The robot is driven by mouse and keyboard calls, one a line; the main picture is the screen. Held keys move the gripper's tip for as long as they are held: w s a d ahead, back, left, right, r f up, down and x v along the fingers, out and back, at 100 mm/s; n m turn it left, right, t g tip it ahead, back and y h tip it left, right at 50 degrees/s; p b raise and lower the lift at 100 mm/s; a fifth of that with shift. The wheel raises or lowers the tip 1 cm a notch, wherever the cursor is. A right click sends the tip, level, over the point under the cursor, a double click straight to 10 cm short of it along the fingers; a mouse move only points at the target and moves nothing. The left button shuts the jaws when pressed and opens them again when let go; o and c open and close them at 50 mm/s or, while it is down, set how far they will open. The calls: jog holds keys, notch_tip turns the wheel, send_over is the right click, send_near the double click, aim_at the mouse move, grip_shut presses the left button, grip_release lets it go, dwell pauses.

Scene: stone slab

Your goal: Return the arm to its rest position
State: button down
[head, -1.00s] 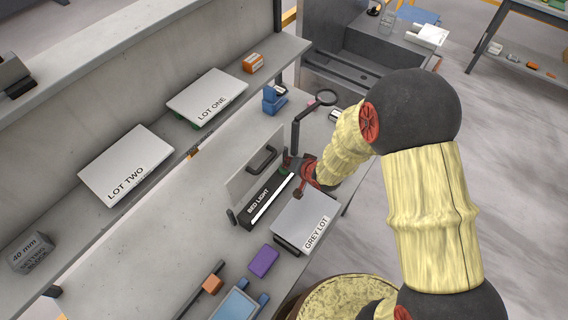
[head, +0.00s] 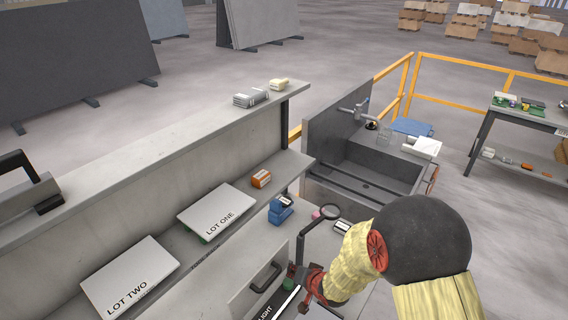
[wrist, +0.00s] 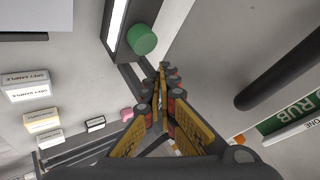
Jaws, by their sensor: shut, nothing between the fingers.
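My arm reaches in from the lower right of the head view in yellow sleeving. My gripper (head: 306,281) is low in the head view, beside the green end of the black bed light (head: 283,304). In the wrist view the yellow and red fingers of my gripper (wrist: 163,72) are closed together with nothing between them. The bed light's green end (wrist: 141,39) appears just above and left of the fingertips there. I cannot tell the exact gap between them.
An upright grey panel with a handle (head: 263,276) stands left of my gripper. A sink (head: 372,172) stands behind.

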jog(key=s+d+f+g, duration=0.1)
jog(key=s, duration=0.1)
jog(key=s+d+f+n+g+h, duration=0.1)
jog(key=s+d+f, duration=0.1)
jog(key=s+d+f+n+g+h, duration=0.1)
jog(key=s, duration=0.1)
jog(key=shift+d+f, duration=0.3)
jog(key=shift+d, duration=0.1)
jog(key=s+d+r+b, duration=0.3)
jog(key=s+r+b, duration=0.1)
jog(key=s+r, duration=0.3)
jog(key=s+d+r+n+h+b, duration=0.1)
jog(key=s+d+r+b, duration=0.2)
jog(key=s+r, duration=0.4)
jog(key=s+d+r+h+b, duration=0.1)
jog(key=s+d+r+b, duration=0.3)
jog(key=r, duration=0.6)
jog(key=s+b, duration=0.2)
jog(key=s, duration=0.1)
jog(key=shift+s+r, duration=0.15)
jog(key=shift+s, duration=0.1)
